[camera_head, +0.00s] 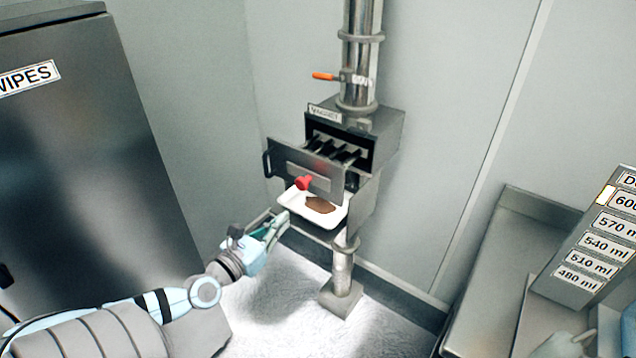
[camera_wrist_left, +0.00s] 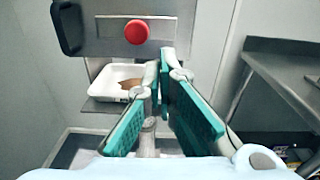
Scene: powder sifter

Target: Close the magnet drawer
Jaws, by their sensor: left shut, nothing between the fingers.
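The magnet drawer (camera_head: 318,171) stands pulled out of its steel housing (camera_head: 386,135), with dark bars showing behind its front plate. The plate has a black handle at its left and a red knob (camera_head: 303,183). In the left wrist view the drawer front (camera_wrist_left: 105,38) fills the upper left, with the red knob (camera_wrist_left: 136,32) on it. My left gripper (camera_head: 277,224) is below and left of the drawer front, apart from it. It is shut and empty; its green-padded fingers (camera_wrist_left: 158,95) show in the left wrist view.
A white tray (camera_head: 292,204) with brown powder sits on a shelf under the drawer. An orange-handled valve (camera_head: 325,76) is on the pipe above. A steel cabinet (camera_head: 85,150) stands left, a steel bench (camera_head: 490,270) right. Open floor lies below the sifter.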

